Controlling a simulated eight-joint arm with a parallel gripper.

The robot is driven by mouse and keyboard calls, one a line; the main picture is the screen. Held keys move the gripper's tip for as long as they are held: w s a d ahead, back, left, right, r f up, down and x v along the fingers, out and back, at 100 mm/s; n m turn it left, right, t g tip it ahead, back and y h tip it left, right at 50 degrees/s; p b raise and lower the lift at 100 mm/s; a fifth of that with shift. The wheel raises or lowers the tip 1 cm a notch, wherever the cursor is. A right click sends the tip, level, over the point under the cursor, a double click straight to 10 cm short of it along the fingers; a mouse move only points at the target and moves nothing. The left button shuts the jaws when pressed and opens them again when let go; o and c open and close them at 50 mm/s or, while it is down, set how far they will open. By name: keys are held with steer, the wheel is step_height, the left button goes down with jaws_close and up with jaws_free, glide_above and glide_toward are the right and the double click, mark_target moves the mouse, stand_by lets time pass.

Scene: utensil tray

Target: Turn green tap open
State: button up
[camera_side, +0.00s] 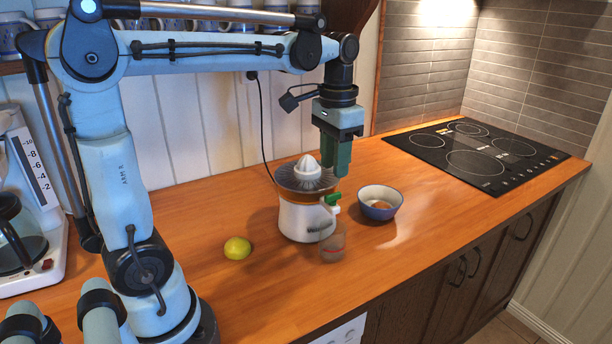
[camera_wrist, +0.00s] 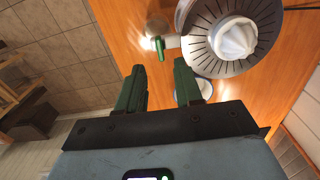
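The green tap (camera_side: 333,198) is a small lever on the white spout of the citrus juicer (camera_side: 300,220). In the wrist view the green tap (camera_wrist: 160,49) lies ahead of the gap between my fingers, apart from them. The juicer (camera_wrist: 222,45) shows there at the upper right with its slotted strainer and white cone. My gripper (camera_side: 337,165) points down above the tap, close to the right side of the juicer's top. In the wrist view my gripper (camera_wrist: 159,80) is open, with two green fingers apart and nothing between them.
A clear glass (camera_side: 332,243) stands below the spout. A blue-rimmed bowl (camera_side: 380,203) is right of the juicer, and a lemon (camera_side: 237,248) lies to its left. A black cooktop (camera_side: 475,152) is farther right. The counter's front is mostly clear.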

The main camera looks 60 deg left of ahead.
mark_target(333, 194)
steer(key=shift+f, duration=3.15)
jaws_close()
